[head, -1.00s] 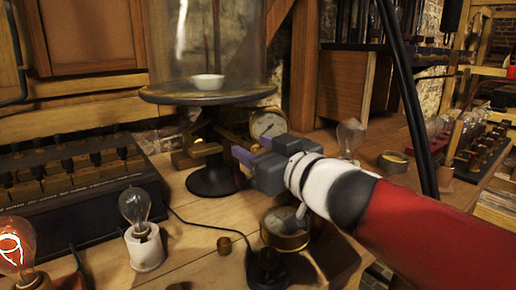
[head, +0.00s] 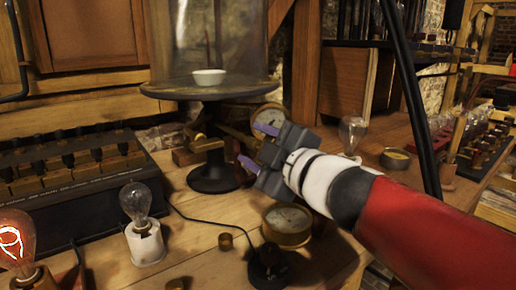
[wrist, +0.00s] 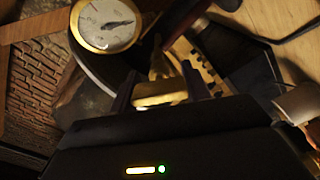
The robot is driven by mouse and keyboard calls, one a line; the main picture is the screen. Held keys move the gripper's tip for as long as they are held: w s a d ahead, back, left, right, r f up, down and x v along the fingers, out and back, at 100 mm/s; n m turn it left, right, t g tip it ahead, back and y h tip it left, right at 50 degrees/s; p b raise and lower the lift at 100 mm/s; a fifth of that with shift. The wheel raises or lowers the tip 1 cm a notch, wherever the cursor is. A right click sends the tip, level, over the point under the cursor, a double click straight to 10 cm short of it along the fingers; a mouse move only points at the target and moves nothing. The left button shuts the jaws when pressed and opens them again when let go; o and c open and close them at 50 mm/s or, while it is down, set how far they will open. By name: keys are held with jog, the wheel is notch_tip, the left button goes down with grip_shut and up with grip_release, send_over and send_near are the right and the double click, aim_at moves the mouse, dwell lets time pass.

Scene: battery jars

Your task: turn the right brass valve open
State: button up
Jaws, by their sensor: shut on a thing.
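In the wrist view, the brass handle of the right valve (wrist: 160,92) lies between the two dark fingers of my gripper (wrist: 158,80), which is shut on it. In the head view, my gripper (head: 252,145) is tilted, with one purple finger above the other, at the right side of the bell jar stand. The right valve is mostly hidden there by the gripper. The left brass valve (head: 202,140) shows in front of the stand's column.
A round gauge (head: 268,118) sits just behind my gripper and also shows in the wrist view (wrist: 106,24). The glass bell jar's plate (head: 210,91) is above. A brass dial (head: 288,224), a bulb (head: 136,203) and a black battery box (head: 75,190) stand on the bench.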

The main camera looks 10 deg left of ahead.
jog(key=n+b, duration=0.1)
jog(key=n, duration=0.5)
jog(key=shift+f+b, duration=0.2)
jog(key=shift+b, duration=0.2)
jog(key=shift+c, duration=0.2)
jog(key=shift+o, duration=0.2)
jog(key=shift+n, duration=0.4)
jog(key=o, duration=1)
jog(key=shift+c, duration=0.2)
jog(key=shift+s, duration=0.1)
jog(key=p+v, duration=0.1)
jog(key=v, duration=0.6)
jog(key=shift+s+d, duration=0.25)
